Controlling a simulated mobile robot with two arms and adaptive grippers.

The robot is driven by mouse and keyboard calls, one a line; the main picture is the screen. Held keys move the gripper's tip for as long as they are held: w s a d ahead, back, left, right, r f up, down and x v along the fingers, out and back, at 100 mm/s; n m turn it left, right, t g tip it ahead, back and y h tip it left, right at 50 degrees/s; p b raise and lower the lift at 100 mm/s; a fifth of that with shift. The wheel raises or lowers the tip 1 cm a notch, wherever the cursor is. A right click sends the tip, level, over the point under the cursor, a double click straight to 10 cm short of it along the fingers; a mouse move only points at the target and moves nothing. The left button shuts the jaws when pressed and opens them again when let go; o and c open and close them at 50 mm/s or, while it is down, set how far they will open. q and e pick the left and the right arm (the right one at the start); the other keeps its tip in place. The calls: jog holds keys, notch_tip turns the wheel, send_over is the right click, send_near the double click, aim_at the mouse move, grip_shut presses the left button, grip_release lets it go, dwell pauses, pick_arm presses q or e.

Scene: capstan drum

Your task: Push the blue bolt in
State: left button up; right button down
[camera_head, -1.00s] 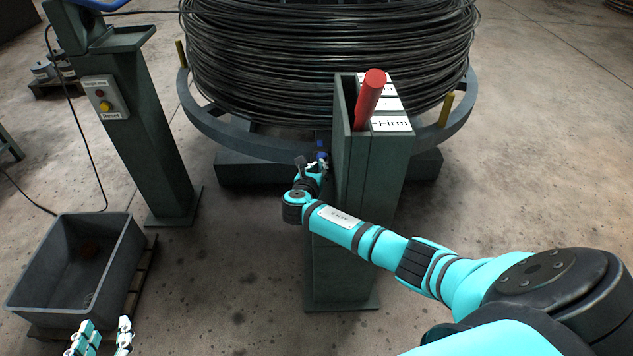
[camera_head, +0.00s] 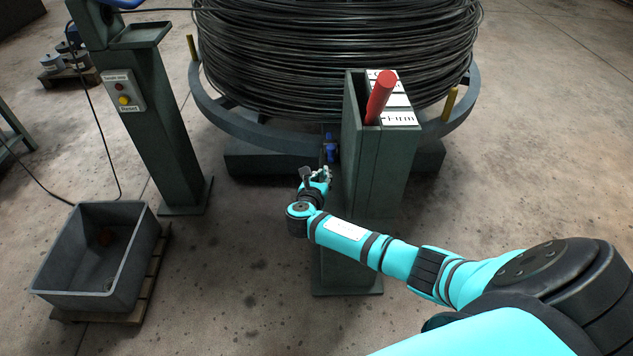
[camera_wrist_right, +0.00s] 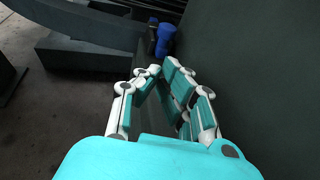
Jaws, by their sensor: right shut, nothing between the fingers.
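The blue bolt (camera_head: 331,147) sits low at the left side of the dark green lever post (camera_head: 383,160), in front of the drum's ring. It also shows in the right wrist view (camera_wrist_right: 165,38), just beyond my fingertips. My right gripper (camera_head: 322,174) is shut and empty, beside the post's left face and a little nearer than the bolt; a small gap shows between them. In the right wrist view my right gripper (camera_wrist_right: 160,72) has its fingertips pointing towards the bolt. My left gripper is not in view.
A red lever (camera_head: 379,98) stands in the slotted post top. The drum of black wire (camera_head: 335,60) is behind. A control pedestal (camera_head: 160,130) and a grey bin (camera_head: 55,285) on a pallet are at left. The floor between bin and post is clear.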

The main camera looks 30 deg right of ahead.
jog(key=shift+p+v, duration=0.8)
jog(key=shift+v, duration=2)
